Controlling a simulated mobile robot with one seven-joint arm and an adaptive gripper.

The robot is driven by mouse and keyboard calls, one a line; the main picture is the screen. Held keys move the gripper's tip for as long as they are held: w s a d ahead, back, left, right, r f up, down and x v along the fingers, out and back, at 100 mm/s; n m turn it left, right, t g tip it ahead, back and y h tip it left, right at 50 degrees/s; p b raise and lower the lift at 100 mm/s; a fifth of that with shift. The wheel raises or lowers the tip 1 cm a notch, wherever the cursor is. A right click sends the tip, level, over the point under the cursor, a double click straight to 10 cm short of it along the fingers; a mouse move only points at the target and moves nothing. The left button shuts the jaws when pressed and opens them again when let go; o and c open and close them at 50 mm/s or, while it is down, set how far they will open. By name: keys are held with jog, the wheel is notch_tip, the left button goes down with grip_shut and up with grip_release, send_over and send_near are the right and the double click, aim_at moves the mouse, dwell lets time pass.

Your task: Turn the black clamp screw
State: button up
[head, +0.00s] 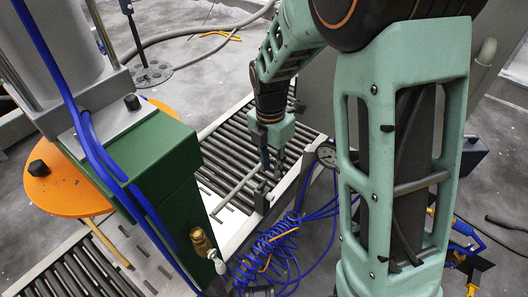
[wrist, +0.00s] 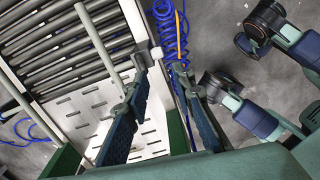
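My gripper (wrist: 162,82) is open in the wrist view, its two dark ridged fingers wide apart with nothing held between them. In the head view my gripper (head: 270,170) points down over the conveyor's right edge, beside a dark clamp post (head: 262,200). A grey guide rod (head: 236,190) runs from there over the rollers. In the wrist view the rod (wrist: 97,40) ends near the left finger, beside a grey clamp bracket (wrist: 139,62). I cannot clearly make out the black clamp screw; the fingers may hide part of it.
The roller conveyor (head: 215,170) has a white side rail (head: 235,232).

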aim_at(262, 184)
jog(key=shift+n+y, duration=0.3)
jog(key=shift+n, duration=0.2)
jog(key=w+a+f, duration=0.2)
jog(key=shift+a+f, duration=0.3)
notch_tip(262, 184, down, 8)
jog(key=b, duration=0.6)
jog(key=shift+r, duration=0.2)
grip_shut()
